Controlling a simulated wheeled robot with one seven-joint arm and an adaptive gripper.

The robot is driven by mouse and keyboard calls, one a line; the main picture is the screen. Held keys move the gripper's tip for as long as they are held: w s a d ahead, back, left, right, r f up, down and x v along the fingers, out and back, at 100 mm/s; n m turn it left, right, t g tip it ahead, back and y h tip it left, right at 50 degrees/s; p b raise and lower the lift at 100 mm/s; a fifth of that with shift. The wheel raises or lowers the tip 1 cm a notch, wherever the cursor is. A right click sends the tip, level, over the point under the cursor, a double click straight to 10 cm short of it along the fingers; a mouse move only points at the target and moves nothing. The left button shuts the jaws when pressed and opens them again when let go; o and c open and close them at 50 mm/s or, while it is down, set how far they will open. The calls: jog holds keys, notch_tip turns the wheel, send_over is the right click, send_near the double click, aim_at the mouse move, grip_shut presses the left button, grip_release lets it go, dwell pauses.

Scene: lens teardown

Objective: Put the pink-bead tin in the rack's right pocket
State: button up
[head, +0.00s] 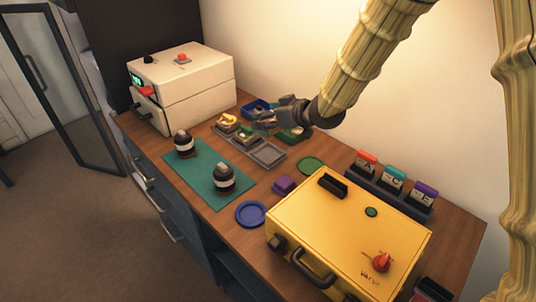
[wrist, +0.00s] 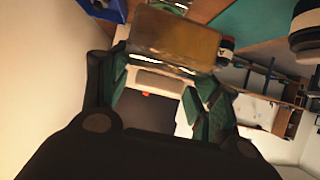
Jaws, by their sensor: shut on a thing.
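My gripper (head: 268,119) is low over the back of the bench, beside the grey rack. In the wrist view its green fingers (wrist: 172,72) are shut on a brownish, glossy box-shaped tin (wrist: 178,38) with a bright metal edge. No pink beads can be made out on it, and in the head view it is hard to tell from the gripper. The grey rack (head: 283,158) has pockets in a row. Its right pocket looks empty. The left pocket holds a yellow item (head: 228,118), and the middle one holds a small yellow-green item (head: 246,131).
A blue tray (head: 250,105) and a green tray (head: 294,136) lie close to my gripper. Two dark lens parts (head: 184,145) stand on the teal mat (head: 205,168). A purple block (head: 284,186), blue dish (head: 251,214) and yellow case (head: 345,235) lie nearer. A white machine (head: 190,85) stands left.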

jog(key=shift+w+f, duration=0.6)
jog(key=shift+f, duration=0.15)
send_over(268, 155)
notch_tip(268, 155, down, 9)
jog(key=shift+f, duration=0.1)
jog(key=shift+s+f, duration=0.1)
jog(key=shift+c, duration=0.6)
jog(key=shift+f, duration=0.15)
jog(key=o, duration=1.3)
jog(key=b+v, duration=0.1)
jog(key=v, duration=1.1)
